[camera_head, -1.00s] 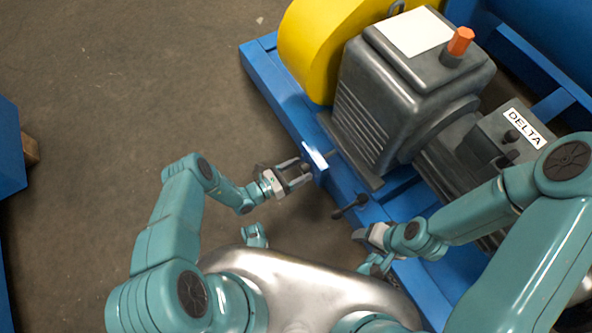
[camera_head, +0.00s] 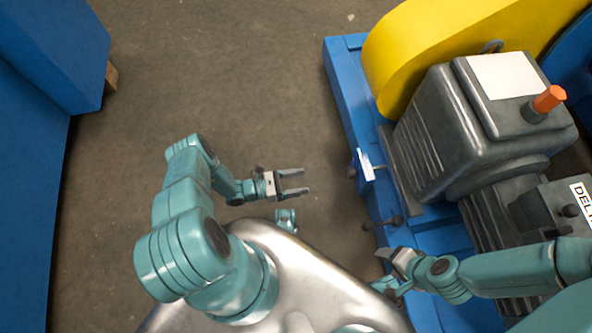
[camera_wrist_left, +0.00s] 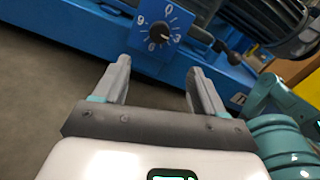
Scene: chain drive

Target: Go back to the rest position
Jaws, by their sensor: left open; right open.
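My left gripper (camera_head: 306,181) is open and empty over bare floor, its fingers pointing right toward the blue machine frame. A small blue dial plate (camera_head: 365,166) stands on the frame's near side, a short gap beyond the fingertips. In the left wrist view the dial plate (camera_wrist_left: 151,48) shows white numbers and a black knob (camera_wrist_left: 160,33), seen beyond the two spread fingers (camera_wrist_left: 160,72). My right gripper (camera_head: 386,254) is open near the lower edge of the frame, close below a lever; its fingers are small, and nothing shows between them.
The blue frame (camera_head: 343,85) carries a yellow guard (camera_head: 430,40), a grey gearbox (camera_head: 450,120) with an orange cap (camera_head: 549,98), and a black-knobbed lever (camera_head: 396,220). A blue block (camera_head: 50,50) stands at upper left. Floor between block and frame is clear.

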